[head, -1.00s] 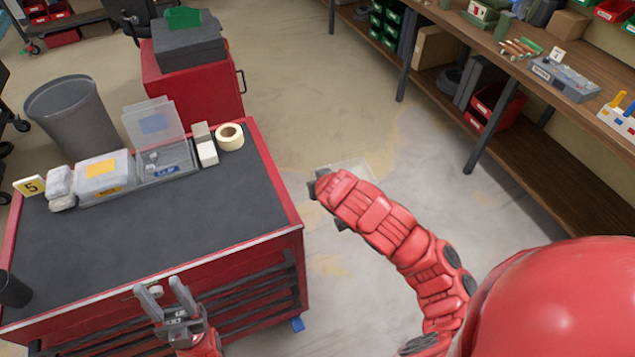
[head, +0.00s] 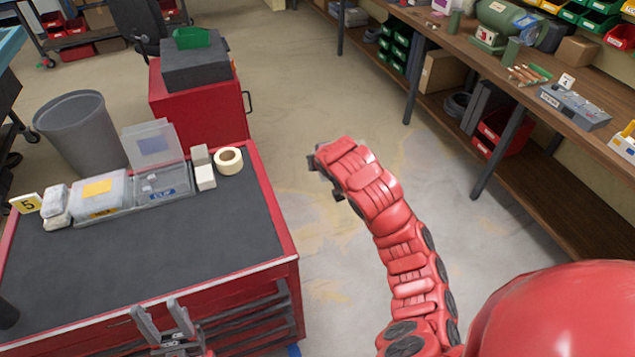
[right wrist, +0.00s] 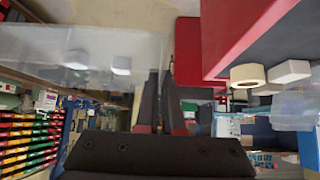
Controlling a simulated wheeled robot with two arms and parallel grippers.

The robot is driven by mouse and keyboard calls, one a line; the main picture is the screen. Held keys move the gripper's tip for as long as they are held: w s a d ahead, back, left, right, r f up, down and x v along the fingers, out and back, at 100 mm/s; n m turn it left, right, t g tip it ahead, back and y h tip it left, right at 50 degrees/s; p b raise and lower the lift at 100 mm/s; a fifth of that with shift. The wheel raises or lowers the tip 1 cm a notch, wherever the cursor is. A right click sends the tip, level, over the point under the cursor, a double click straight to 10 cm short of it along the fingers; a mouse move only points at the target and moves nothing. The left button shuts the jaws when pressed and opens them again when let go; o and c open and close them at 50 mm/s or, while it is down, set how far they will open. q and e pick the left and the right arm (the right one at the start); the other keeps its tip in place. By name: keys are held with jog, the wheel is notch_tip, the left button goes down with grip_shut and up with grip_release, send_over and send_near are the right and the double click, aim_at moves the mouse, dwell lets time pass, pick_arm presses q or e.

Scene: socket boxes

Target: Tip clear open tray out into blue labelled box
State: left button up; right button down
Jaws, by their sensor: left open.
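The blue-labelled box (head: 182,190) is clear, with its lid raised at the back, and stands at the far edge of the red trolley's dark top. My right gripper (right wrist: 163,78) is shut on the edge of a clear open tray (right wrist: 75,55), which extends to the left in the right wrist view. In the head view the right gripper (head: 318,168) is over the floor, right of the trolley, and the tray is not distinguishable there. My left gripper (head: 159,310) is open and empty at the trolley's front edge.
A closed clear box with a yellow label (head: 100,190) stands left of the blue-labelled box. White blocks (head: 204,175) and a tape roll (head: 229,161) stand right of it. The trolley top (head: 150,245) is clear in front. A workbench (head: 470,60) runs along the right.

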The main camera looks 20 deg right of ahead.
jog(key=w+a+r+n+y, duration=0.1)
jog(key=w+a+r, duration=0.2)
jog(key=w+a, duration=0.3)
jog(key=w+a+r+n+y, duration=0.1)
jog(key=w+a+r, duration=0.25)
jog(key=w, duration=0.45)
jog(key=s+a+r+n+g+y, duration=0.1)
jog(key=a+n, duration=0.3)
jog(key=a, duration=1)
jog(key=s+a+r+n+g+y+b, duration=0.1)
jog(key=s+a+r+n+y, duration=0.2)
jog(key=a, duration=1.2)
jog(key=shift+s+r+n+g+y, duration=0.35)
jog(key=shift+r+n+y, duration=0.2)
jog(key=shift+r, duration=0.3)
